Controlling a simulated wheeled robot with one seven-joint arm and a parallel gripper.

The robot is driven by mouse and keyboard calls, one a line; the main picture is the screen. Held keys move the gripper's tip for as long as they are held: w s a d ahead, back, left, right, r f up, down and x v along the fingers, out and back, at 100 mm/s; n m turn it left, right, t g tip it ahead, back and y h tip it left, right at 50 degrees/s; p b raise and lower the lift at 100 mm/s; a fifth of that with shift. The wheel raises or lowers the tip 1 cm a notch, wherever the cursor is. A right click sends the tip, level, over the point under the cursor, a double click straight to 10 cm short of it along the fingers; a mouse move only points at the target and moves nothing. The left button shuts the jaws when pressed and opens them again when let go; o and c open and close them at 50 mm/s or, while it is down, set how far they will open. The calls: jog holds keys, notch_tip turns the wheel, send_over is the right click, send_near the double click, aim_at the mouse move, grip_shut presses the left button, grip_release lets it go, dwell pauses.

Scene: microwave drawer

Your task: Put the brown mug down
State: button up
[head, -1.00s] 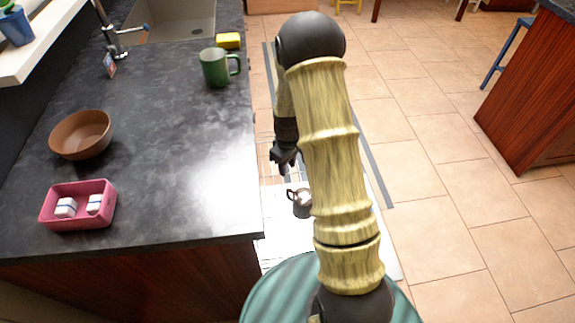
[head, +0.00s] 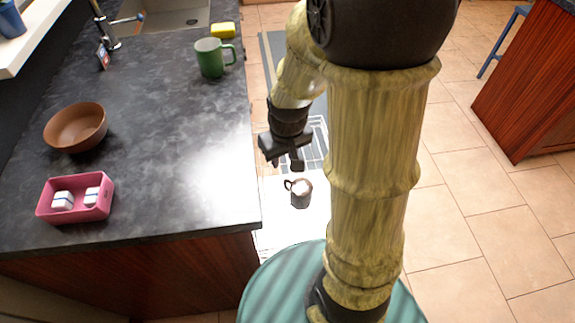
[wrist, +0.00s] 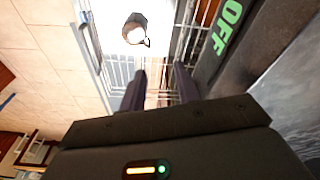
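The brown mug (head: 301,194) looks small and dark with a pale top. It stands upright on the bright white surface beside the counter, its handle pointing left. In the wrist view the mug (wrist: 134,29) is at the top, beyond my fingertips and apart from them. My gripper (head: 285,163) hangs above and behind the mug in the head view. In the wrist view my gripper (wrist: 161,78) has its two fingers spread, with nothing between them.
On the dark counter (head: 175,150) are a green mug (head: 210,60), a yellow sponge (head: 223,30), a brown bowl (head: 76,127) and a pink box (head: 75,211) with white items. A wire rack (wrist: 118,72) and a dark panel with green "OFF" lettering (wrist: 228,24) lie near my fingers.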

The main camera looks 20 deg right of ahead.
jog(key=shift+m+t, duration=0.3)
jog(key=shift+m, duration=0.5)
jog(key=s+r, duration=0.1)
jog(key=s, duration=0.2)
jog(key=s+a+r, duration=0.1)
jog(key=s, duration=0.1)
jog(key=shift+s+r, duration=0.15)
jog(key=shift+r, duration=0.15)
jog(key=w+p+v, duration=0.3)
jog(key=p+v, duration=1.1)
jog(key=shift+r, duration=0.4)
jog(key=shift+w, duration=0.1)
